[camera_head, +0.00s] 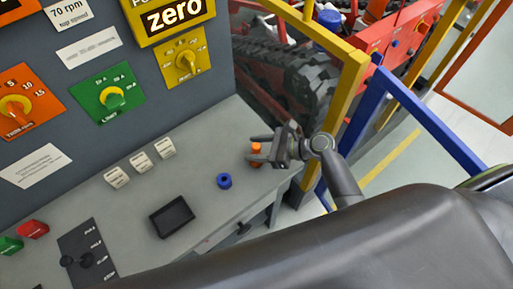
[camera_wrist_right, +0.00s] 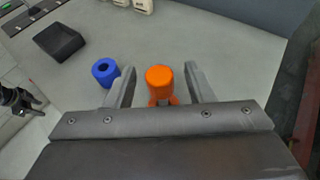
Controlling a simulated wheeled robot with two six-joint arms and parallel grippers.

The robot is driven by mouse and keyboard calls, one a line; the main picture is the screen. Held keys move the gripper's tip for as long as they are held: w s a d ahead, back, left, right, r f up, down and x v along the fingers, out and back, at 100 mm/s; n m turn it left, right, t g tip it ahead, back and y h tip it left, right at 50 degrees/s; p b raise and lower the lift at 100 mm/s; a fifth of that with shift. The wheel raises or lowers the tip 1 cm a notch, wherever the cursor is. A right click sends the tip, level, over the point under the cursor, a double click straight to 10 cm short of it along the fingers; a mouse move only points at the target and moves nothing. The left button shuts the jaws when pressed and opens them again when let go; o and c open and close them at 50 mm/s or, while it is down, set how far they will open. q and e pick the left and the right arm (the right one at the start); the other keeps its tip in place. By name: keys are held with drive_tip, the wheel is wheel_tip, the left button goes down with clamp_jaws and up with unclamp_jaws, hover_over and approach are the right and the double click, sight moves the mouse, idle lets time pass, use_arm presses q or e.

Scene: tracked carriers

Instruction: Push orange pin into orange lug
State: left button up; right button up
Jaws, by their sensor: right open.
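An orange round-topped piece (camera_wrist_right: 160,80) stands upright between the fingers of my open right gripper (camera_wrist_right: 162,88) in the right wrist view. Small orange parts show at its foot; I cannot tell where the pin ends and the lug begins. In the head view the orange piece (camera_head: 256,148) is near the right end of the grey console top, partly covered by a finger of my right gripper (camera_head: 262,152). A gap shows between the piece and each finger in the wrist view. My left gripper is not clearly in either view.
A blue ring-shaped piece (camera_head: 224,181) stands to the left, close to one finger in the wrist view. A black tray (camera_head: 172,217) and several white blocks (camera_head: 140,161) are on the grey console top (camera_head: 205,150). A yellow frame (camera_head: 345,95) rises beyond its right end.

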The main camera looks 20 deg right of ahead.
drive_tip(key=shift+x, duration=1.15)
clamp_jaws()
drive_tip(key=shift+r, duration=0.1)
wheel_tip(320, 180, up, 10)
